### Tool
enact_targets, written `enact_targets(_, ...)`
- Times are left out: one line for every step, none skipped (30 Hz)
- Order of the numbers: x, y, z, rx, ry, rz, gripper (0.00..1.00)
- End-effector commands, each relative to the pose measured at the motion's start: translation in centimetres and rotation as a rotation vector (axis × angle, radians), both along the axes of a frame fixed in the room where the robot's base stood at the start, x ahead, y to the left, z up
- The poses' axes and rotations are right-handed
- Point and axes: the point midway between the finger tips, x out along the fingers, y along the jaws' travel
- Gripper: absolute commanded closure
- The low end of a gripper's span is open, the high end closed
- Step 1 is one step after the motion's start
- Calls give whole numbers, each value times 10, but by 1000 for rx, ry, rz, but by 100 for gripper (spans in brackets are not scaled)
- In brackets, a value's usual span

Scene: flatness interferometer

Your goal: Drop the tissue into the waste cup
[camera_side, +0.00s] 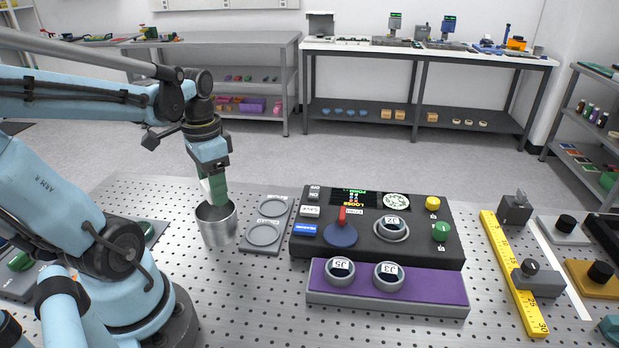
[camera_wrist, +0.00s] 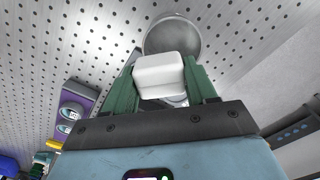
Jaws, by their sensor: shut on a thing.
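The waste cup (camera_side: 218,226) is a metal cylinder standing upright on the perforated table, left of the grey two-ring tray. My gripper (camera_side: 213,190) is directly above it in the side view, pointing down, with its fingertips close to the rim. In the wrist view my gripper (camera_wrist: 162,85) has its green fingers shut on the white tissue (camera_wrist: 160,75), a small rounded block. In the side view only a sliver of white shows beside the fingers. The cup (camera_wrist: 172,38) shows beyond the tissue in the wrist view, and part of its opening is hidden.
A grey tray with two round recesses (camera_side: 253,248) stands right beside the cup. Right of it is a black console (camera_side: 375,258) with a red lever, and a purple rack (camera_side: 430,293) holding labelled rings. A yellow ruler (camera_side: 515,285) lies farther right. Bare table lies in front of the cup.

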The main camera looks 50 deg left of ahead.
Motion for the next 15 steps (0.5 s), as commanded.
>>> enact_targets(0,0,0,0,0,0,72)
enact_targets(0,0,0,0,0,0,72)
enact_targets(0,0,0,0,0,0,38)
enact_targets(0,0,0,0,0,0,33)
enact_targets(0,0,0,0,0,0,28)
enact_targets(0,0,0,0,0,0,22)
enact_targets(0,0,0,0,0,0,18)
enact_targets(0,0,0,0,0,0,14)
enact_targets(0,0,0,0,0,0,14)
enact_targets(0,0,0,0,0,0,14)
enact_targets(0,0,0,0,0,0,14)
enact_targets(0,0,0,0,0,0,14)
enact_targets(0,0,0,0,0,0,14)
enact_targets(0,0,0,0,0,0,14)
enact_targets(0,0,0,0,0,0,14)
